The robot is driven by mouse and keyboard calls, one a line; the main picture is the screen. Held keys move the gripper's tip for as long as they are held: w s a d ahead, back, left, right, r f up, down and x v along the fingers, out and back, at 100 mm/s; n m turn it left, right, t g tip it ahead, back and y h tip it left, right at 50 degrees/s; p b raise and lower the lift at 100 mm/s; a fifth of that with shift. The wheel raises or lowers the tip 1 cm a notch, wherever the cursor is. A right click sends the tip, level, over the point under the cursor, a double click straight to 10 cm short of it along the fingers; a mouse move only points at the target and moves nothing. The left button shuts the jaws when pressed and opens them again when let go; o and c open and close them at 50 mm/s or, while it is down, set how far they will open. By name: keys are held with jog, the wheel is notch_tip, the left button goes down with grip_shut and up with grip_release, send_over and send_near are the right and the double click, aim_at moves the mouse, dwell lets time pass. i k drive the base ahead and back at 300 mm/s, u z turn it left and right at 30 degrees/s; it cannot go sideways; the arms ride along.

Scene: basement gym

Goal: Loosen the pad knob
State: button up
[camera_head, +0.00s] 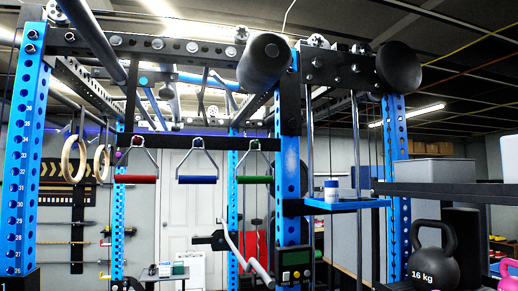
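I cannot single out the pad knob with certainty. A thick black cylindrical pad (264,62) sticks out toward me from the upper rack. A second round black pad end (399,67) is to its right. Between them is a dark bracket plate (340,70) with several bolt heads or small knobs, too small to tell apart. My gripper is not in view.
Blue perforated uprights (18,165) and black crossbeams frame the view. Red, blue (197,180) and green handles hang from a beam. A small blue shelf (340,203) holds a white jar (331,191). A 16 kg kettlebell (434,258) stands lower right.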

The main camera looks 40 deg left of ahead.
aim_at(292, 124)
jog(key=u, duration=1)
jog(key=i, duration=0.85)
jog(key=u, duration=0.75)
